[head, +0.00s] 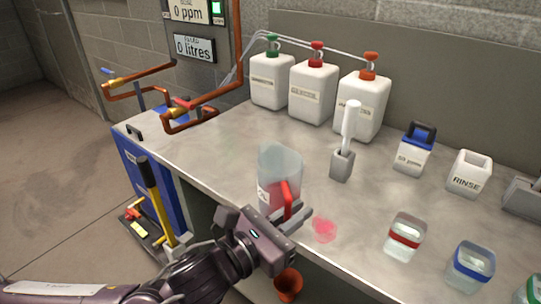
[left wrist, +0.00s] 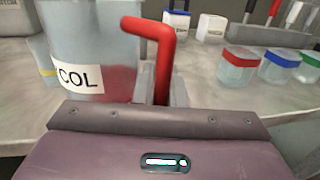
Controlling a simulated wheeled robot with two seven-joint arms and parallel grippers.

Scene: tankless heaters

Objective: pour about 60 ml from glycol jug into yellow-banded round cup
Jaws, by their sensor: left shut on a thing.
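The glycol jug (head: 279,163) is a clear vessel with a red handle (head: 287,200) and reddish liquid low inside. My left gripper (head: 291,217) is shut on that handle. In the left wrist view the jug (left wrist: 88,30) fills the upper left, its label partly readable as "COL", and looks about upright. I cannot tell whether its base touches the bench. The yellow-banded cup (left wrist: 47,70) shows partly in the left wrist view, behind the jug's left side; I do not make it out in the head view. My right gripper is not in view.
A pink spill (head: 324,229) lies on the bench right of the jug. Red-banded (head: 404,238) and blue-banded (head: 471,268) cups stand at the front right. A grey holder (head: 342,165) with a white-handled tool stands behind. White pump containers (head: 313,92) line the back.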

